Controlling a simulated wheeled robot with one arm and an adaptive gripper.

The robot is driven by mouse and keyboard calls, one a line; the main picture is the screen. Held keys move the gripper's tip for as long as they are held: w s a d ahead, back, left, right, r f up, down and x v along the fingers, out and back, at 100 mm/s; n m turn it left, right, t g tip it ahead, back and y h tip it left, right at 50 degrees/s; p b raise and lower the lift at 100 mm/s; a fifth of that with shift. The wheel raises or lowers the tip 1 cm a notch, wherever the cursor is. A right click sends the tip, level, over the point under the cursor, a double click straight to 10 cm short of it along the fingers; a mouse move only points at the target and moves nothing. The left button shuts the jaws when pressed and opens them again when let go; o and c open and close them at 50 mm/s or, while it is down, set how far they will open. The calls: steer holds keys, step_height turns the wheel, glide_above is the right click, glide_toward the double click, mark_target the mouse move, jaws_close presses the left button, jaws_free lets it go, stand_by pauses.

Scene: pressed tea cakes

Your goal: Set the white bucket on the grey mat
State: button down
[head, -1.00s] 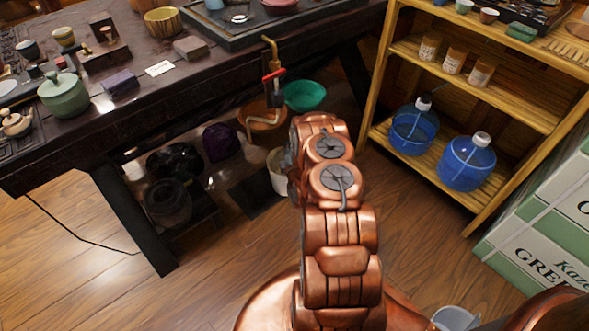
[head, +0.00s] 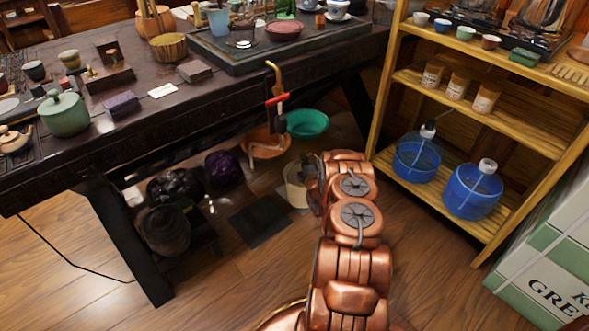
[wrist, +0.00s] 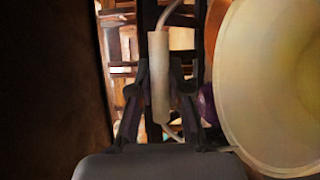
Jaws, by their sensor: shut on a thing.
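The white bucket (head: 296,186) is under the dark table in the head view, partly hidden behind my arm. The mat lies flat and bare on the floor. In the wrist view my gripper (wrist: 159,85) is shut on the pale grip of the bucket's wire handle. The bucket's open, empty-looking mouth (wrist: 285,85) fills the right side there. In the head view my fingers are hidden by the arm. I cannot tell whether the bucket is clear of the floor.
Behind the bucket are an orange-brown basin (head: 264,143) and a green bowl (head: 307,123). Black bags (head: 175,187) and a purple bag (head: 222,167) lie left of it. A table leg (head: 130,240) stands left of the mat. A wooden shelf (head: 440,185) stands right. Floor before the mat is clear.

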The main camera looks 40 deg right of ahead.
steer(key=shift+w+d+b, duration=0.2)
steer(key=shift+w+d, duration=0.05)
steer(key=shift+d, duration=0.65)
steer(key=shift+w+d+b, duration=0.15)
steer(key=shift+w+d, duration=0.1)
steer(key=shift+d, duration=0.65)
steer(key=shift+f+b, duration=0.7)
steer(key=shift+f, duration=1.05)
steer(key=c, duration=1.1)
jaws_free()
steer(key=shift+f, duration=0.15)
steer(key=shift+s, duration=0.1)
steer(key=p+v, duration=0.2)
steer(key=v, duration=1)
steer(key=shift+a+p, duration=0.1)
steer(key=shift+p, duration=0.2)
